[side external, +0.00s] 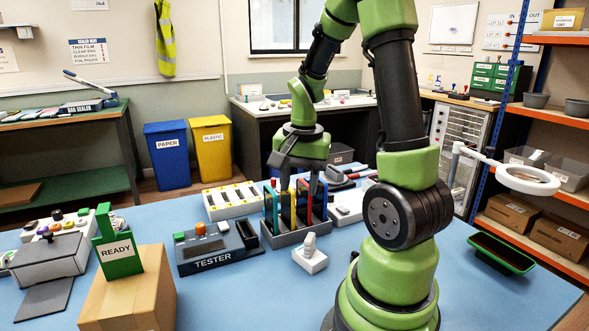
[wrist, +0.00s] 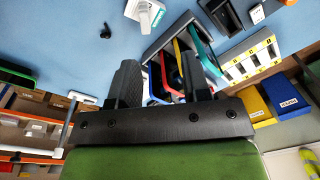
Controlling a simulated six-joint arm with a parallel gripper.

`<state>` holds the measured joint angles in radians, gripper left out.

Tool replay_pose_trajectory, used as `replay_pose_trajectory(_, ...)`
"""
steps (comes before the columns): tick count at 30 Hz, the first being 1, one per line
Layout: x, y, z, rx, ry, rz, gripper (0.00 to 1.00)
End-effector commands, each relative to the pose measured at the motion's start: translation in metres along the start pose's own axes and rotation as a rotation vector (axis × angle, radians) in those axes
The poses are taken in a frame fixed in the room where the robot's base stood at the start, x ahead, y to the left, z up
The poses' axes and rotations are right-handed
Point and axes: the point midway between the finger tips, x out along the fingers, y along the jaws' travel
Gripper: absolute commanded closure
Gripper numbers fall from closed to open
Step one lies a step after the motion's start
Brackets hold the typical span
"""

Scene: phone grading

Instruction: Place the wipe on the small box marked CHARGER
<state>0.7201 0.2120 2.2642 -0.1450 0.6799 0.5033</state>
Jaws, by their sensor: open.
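My gripper (side external: 298,172) points down at the upright dividers of a dark rack (side external: 285,238). Coloured upright pieces, blue, yellow, red and green, stand in the rack. In the wrist view my gripper (wrist: 160,78) has its two dark fingers apart, with the rack (wrist: 152,50) showing between and beyond them. I see nothing held between the fingers. I cannot make out a wipe in either view. I cannot make out a small box marked CHARGER either; the arm and rack hide part of the table.
A small white stand (side external: 310,256) is in front of the rack. A yellow-marked white tray (side external: 232,200) is behind. Blue table (side external: 245,305) is clear at front.

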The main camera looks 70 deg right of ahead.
Motion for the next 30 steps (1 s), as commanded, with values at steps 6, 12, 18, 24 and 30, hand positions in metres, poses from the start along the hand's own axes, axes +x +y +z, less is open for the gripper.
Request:
replay_pose_trajectory(6, -0.074, -0.032, 0.078, -0.444, 0.112, -0.235, 0.57)
replay_pose_trajectory(12, -0.117, -0.019, 0.145, -0.811, 0.171, -0.456, 0.57)
replay_pose_trajectory(18, -0.132, -0.002, 0.174, -0.995, 0.191, -0.578, 0.57)
replay_pose_trajectory(24, -0.133, 0.001, 0.178, -1.022, 0.193, -0.594, 0.57)
replay_pose_trajectory(30, -0.133, 0.001, 0.178, -1.019, 0.193, -0.594, 0.57)
